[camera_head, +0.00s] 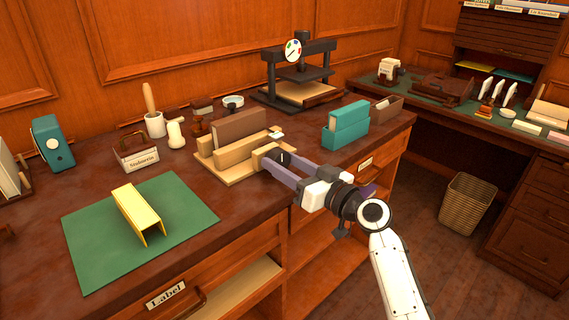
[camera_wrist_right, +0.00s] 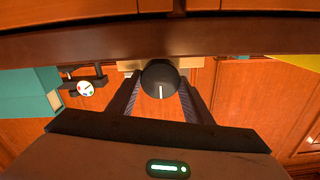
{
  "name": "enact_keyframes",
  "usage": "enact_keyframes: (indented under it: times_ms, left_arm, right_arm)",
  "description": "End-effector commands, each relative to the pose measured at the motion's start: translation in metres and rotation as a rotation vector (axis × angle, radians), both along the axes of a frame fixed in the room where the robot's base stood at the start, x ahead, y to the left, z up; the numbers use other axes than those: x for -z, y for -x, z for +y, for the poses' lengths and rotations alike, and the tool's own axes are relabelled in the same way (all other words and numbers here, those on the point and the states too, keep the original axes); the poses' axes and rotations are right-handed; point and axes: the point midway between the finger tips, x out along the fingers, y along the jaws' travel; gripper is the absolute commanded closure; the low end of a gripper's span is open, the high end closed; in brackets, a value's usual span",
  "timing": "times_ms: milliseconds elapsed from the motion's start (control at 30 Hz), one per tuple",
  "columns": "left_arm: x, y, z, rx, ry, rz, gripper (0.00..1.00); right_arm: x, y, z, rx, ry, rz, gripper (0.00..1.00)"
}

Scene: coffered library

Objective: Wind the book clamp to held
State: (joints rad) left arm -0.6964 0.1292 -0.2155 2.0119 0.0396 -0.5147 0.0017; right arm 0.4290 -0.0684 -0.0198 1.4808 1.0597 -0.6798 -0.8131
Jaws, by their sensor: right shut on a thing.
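The book clamp (camera_head: 228,168) is a pale wooden frame near the counter's front edge, with a brown book (camera_head: 240,128) upright between its jaws. My right gripper (camera_head: 272,162) is at the clamp's front right end. In the right wrist view a dark round knob (camera_wrist_right: 160,75) with a white line sits between the fingers, and the gripper (camera_wrist_right: 160,92) is shut on it. The white line points down in that view. In the head view the fingers mostly hide the knob. My left gripper is not in view.
A teal box (camera_head: 345,128) stands right of the clamp, and a black press (camera_head: 298,72) with a coloured dial is behind. A yellow folded cover (camera_head: 140,213) lies on a green mat (camera_head: 95,232) at left. A wicker basket (camera_head: 467,203) stands on the floor.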

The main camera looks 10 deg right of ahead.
Motion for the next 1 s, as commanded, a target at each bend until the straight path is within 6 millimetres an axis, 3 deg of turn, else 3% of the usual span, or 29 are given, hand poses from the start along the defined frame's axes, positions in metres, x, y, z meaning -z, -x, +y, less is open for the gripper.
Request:
enact_keyframes:
  times_ms: [267,1000]
  left_arm:
    - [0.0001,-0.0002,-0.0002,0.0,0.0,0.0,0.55]
    - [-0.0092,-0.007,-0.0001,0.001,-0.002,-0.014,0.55]
  right_arm:
    - [0.0006,0.0001,-0.0006,0.0,-0.053,0.04,0.76]
    - [0.0006,-0.0007,-0.0013,-0.001,-0.445,0.324,0.76]
